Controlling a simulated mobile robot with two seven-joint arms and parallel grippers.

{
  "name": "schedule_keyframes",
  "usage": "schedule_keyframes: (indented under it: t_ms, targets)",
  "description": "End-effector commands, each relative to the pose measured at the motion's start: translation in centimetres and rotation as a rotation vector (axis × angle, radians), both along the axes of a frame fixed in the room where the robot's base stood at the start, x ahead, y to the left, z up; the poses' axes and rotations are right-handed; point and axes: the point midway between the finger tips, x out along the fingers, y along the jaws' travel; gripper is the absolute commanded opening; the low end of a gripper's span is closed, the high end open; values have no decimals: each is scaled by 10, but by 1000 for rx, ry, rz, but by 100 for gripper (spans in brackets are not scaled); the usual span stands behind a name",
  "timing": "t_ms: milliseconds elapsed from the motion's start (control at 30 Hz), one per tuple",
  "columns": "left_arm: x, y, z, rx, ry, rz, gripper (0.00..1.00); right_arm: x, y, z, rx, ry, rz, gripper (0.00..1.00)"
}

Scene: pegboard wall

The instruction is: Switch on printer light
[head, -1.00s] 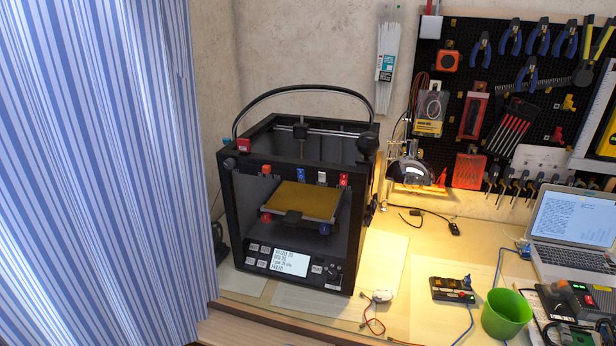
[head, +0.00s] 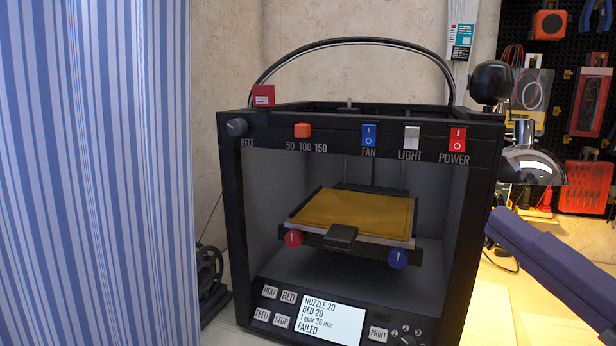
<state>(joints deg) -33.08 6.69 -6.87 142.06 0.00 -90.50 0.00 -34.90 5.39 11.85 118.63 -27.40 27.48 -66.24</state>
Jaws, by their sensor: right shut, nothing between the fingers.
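The black 3D printer (head: 232,200) stands in the middle of the head view with its front towards me. The light switch (head: 411,137) is a silver-grey rocker on the top front bar, above the label LIGHT. It sits between the blue FAN switch (head: 369,135) and the red POWER switch (head: 457,139). Whether the light switch is on or off I cannot tell. My right gripper (head: 497,224), dark blue, comes in from the right. It is shut and empty, to the right of the printer and lower than the switches. My left gripper is out of view.
A metal desk lamp (head: 530,165) stands close behind the printer's right side. A black ball-shaped part (head: 492,82) sticks up at its top right corner. A striped curtain (head: 95,180) fills the left. The printer's display (head: 333,317) reads FAILED.

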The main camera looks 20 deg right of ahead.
Motion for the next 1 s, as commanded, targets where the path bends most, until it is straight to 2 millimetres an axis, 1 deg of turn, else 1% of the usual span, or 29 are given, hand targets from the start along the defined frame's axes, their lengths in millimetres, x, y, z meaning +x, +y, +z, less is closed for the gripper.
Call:
schedule_keyframes:
  t_ms: [33,367,467,533,667,1000]
  targets:
    - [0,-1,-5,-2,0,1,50,-1,1,-4,-14,-11,5,0]
    - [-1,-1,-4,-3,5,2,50,-2,3,-1,-27,-22,11,0]
    - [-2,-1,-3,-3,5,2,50,0,3,0,-26,-23,11,0]
    - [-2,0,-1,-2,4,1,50,5,4,3,-25,-24,11,0]
    - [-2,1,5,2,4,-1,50,22,7,11,-26,-27,12,0]
    - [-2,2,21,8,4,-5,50,90,20,32,-25,-26,12,0]
